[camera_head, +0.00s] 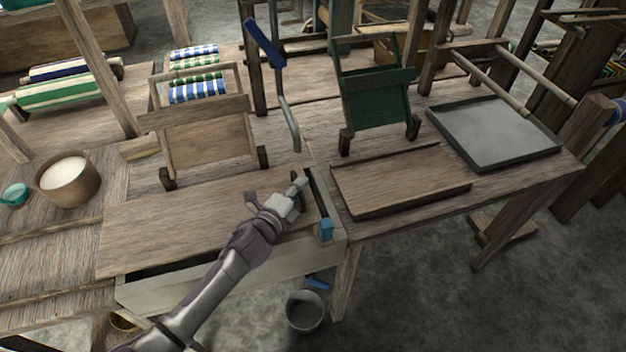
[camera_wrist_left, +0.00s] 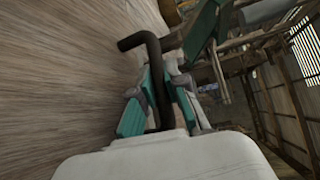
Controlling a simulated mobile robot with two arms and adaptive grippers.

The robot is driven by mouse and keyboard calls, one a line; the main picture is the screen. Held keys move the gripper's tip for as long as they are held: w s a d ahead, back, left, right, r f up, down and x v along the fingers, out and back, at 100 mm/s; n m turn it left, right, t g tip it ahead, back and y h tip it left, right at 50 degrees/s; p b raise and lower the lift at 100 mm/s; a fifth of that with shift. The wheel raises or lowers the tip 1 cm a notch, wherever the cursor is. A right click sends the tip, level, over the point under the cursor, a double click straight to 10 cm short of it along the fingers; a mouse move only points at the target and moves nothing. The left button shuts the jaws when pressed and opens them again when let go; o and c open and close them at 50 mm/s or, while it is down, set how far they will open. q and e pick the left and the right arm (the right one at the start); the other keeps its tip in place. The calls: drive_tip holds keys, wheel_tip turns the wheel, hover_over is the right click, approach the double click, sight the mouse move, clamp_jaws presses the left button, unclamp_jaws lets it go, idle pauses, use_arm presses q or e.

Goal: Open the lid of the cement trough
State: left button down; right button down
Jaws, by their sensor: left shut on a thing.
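The cement trough (camera_head: 160,290) is a long pale box set into the wooden table. Its lid (camera_head: 160,220) is a flat wooden board lying over most of it. Dark gaps show along the near edge and at the right end, so the lid does not sit flush there. My left gripper (camera_head: 297,190) is at the lid's right end. In the left wrist view, the left gripper (camera_wrist_left: 163,85) is shut on a dark bent handle (camera_wrist_left: 140,40) beside the wooden surface. The handle's attachment is partly hidden. My right gripper is not in view.
A blue-handled lever (camera_head: 265,45) rises behind the trough. A small wooden frame (camera_head: 205,140) stands behind the lid. A green frame (camera_head: 375,100), a wooden board (camera_head: 400,180) and a grey tray (camera_head: 490,130) are to the right. A bucket (camera_head: 304,312) is below the trough's right end.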

sight(150, 232)
use_arm(q)
drive_tip(key=s+a, duration=0.1)
drive_tip(key=a, duration=0.3)
drive_tip(key=s+a+p, duration=0.1)
drive_tip(key=s+a, duration=0.1)
drive_tip(key=a, duration=0.3)
drive_tip(key=s+a, duration=0.1)
drive_tip(key=a, duration=0.4)
drive_tip(key=shift+s+a+f, duration=0.1)
drive_tip(key=shift+s+a, duration=0.1)
drive_tip(key=shift+s, duration=0.15)
drive_tip(key=s+a, duration=0.2)
drive_tip(key=a, duration=0.4)
drive_tip(key=s+a+b, duration=0.1)
drive_tip(key=s+a, duration=0.1)
drive_tip(key=a, duration=0.5)
drive_tip(key=s+a+b, duration=0.1)
drive_tip(key=s+a, duration=0.1)
drive_tip(key=a, duration=0.5)
drive_tip(key=shift+s+a, duration=0.1)
drive_tip(key=shift+s, duration=0.2)
drive_tip(key=shift+s+a, duration=0.1)
drive_tip(key=shift+a, duration=0.25)
drive_tip(key=c, duration=1.4)
unclamp_jaws()
drive_tip(key=shift+c, duration=0.2)
drive_tip(key=v, duration=1.2)
